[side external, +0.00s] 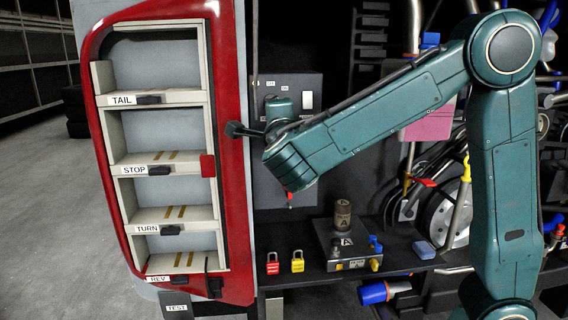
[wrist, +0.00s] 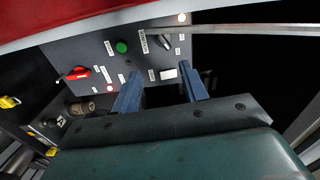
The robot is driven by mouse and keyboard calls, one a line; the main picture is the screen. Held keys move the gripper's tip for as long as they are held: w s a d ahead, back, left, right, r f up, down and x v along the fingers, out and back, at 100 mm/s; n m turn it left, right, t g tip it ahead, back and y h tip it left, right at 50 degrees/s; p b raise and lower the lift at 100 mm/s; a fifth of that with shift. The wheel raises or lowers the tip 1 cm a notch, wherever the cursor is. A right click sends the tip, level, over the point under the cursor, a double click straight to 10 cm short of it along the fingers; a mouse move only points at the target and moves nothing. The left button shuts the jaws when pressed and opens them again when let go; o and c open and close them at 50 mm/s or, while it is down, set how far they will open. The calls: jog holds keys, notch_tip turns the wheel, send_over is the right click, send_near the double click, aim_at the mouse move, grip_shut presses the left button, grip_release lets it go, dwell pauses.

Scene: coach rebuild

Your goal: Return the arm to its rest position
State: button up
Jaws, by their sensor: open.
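My gripper (wrist: 160,72) is open, with two blue fingers apart and nothing visible between them. It points towards a dark grey control panel (wrist: 98,52). The panel carries a green button (wrist: 121,47), a black rotary knob (wrist: 163,41) and a red-handled switch (wrist: 78,73). In the side external view my teal arm is bent at a high elbow, its forearm reaching left and down in front of the panel (side external: 309,120). The wrist hides much of the panel there, and I cannot make out the fingertips in that view.
A red-framed lamp rack (side external: 240,215) with labelled compartments stands close left of my wrist. Below are red (side external: 272,263) and yellow (side external: 297,261) padlocks and a metal block (side external: 330,240) bearing a brown cylinder (side external: 342,215). Hoses and a wheel crowd the right. Grey floor lies left.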

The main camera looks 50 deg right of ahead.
jog(key=shift+s, duration=0.1)
jog(key=s+d+f+n+g+y, duration=0.4)
jog(key=s+f+n+y, duration=0.2)
jog(key=s+n, duration=0.3)
jog(key=s+a+f+n+g+y, duration=0.1)
jog(key=s+a+f+n+y, duration=0.2)
jog(key=s+n, duration=0.5)
jog(key=s+a+f+n+g+y, duration=0.2)
jog(key=s+a+f+n+y, duration=0.1)
jog(key=s+n, duration=0.6)
jog(key=shift+s+a+y, duration=0.4)
jog(key=shift+s+a, duration=0.2)
jog(key=shift+a, duration=0.25)
